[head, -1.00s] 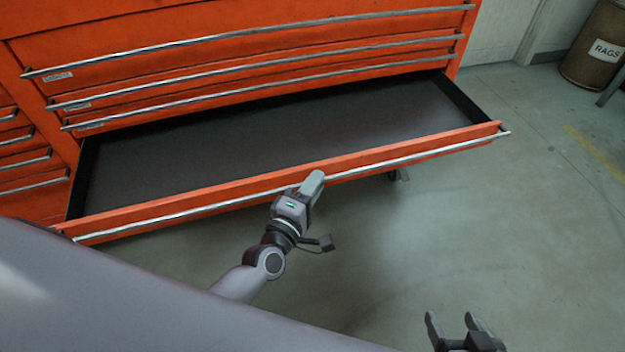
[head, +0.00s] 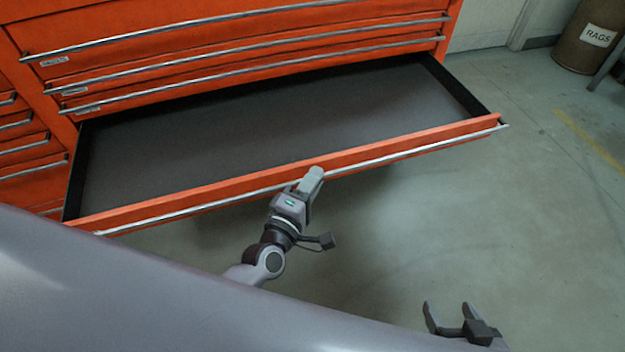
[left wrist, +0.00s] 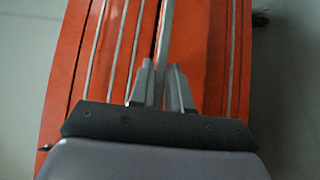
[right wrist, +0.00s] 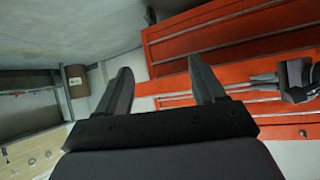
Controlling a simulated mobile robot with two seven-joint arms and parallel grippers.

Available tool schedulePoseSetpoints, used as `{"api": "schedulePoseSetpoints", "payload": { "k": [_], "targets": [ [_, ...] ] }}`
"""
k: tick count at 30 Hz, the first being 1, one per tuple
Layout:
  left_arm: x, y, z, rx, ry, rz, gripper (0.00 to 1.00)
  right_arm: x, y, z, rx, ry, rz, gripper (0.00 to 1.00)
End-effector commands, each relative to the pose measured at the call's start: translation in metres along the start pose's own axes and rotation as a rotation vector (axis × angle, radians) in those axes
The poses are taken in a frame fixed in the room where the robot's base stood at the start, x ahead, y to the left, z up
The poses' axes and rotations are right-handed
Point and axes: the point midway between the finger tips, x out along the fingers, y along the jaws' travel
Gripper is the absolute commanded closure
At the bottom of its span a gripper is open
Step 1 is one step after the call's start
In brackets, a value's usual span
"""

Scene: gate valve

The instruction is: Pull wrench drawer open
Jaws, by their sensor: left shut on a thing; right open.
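The orange drawer (head: 270,186) of the tool chest stands pulled well out, and its dark grey floor (head: 270,130) looks empty. A long metal bar handle (head: 400,154) runs along its front. My left gripper (head: 312,180) is shut on this handle near its middle. In the left wrist view the two fingers (left wrist: 161,85) close around the bar (left wrist: 165,40). My right gripper (head: 450,318) is open and empty, low at the right, apart from the drawer. Its spread fingers (right wrist: 160,90) show in the right wrist view.
Closed orange drawers with bar handles (head: 240,50) sit above the open one, and narrower ones (head: 25,150) stand at the left. A brown rags barrel (head: 590,38) stands at the back right. The concrete floor (head: 520,220) to the right is clear.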

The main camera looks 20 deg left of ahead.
Motion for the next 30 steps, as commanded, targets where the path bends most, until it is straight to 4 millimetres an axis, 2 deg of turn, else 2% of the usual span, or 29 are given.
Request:
{"api": "schedulePoseSetpoints", "payload": {
  "k": [1, 3, 14, 24, 30],
  "targets": [
    [0.0, 0.0, -0.001, 0.0, 0.001, 0.0, 0.79, 0.0, 0.0, 0.0, 0.0, 0.0, 0.0, 0.31],
    [0.0, 0.0, -0.001, 0.0, 0.001, 0.0, 0.62, 0.0, 0.0, 0.0, 0.0, 0.0, 0.0, 0.31],
    [-0.004, 0.0, -0.001, 0.001, 0.0, -0.001, 0.62, 0.0, -0.001, -0.001, 0.0, 0.001, -0.001, 0.31],
    [-0.05, 0.0, 0.0, 0.0, -0.001, -0.003, 0.62, -0.003, 0.002, -0.003, 0.006, -0.002, 0.005, 0.31],
    [-0.069, 0.0, -0.001, 0.001, 0.0, -0.002, 0.62, -0.002, 0.005, 0.003, 0.01, -0.015, 0.011, 0.31]
  ]
}}
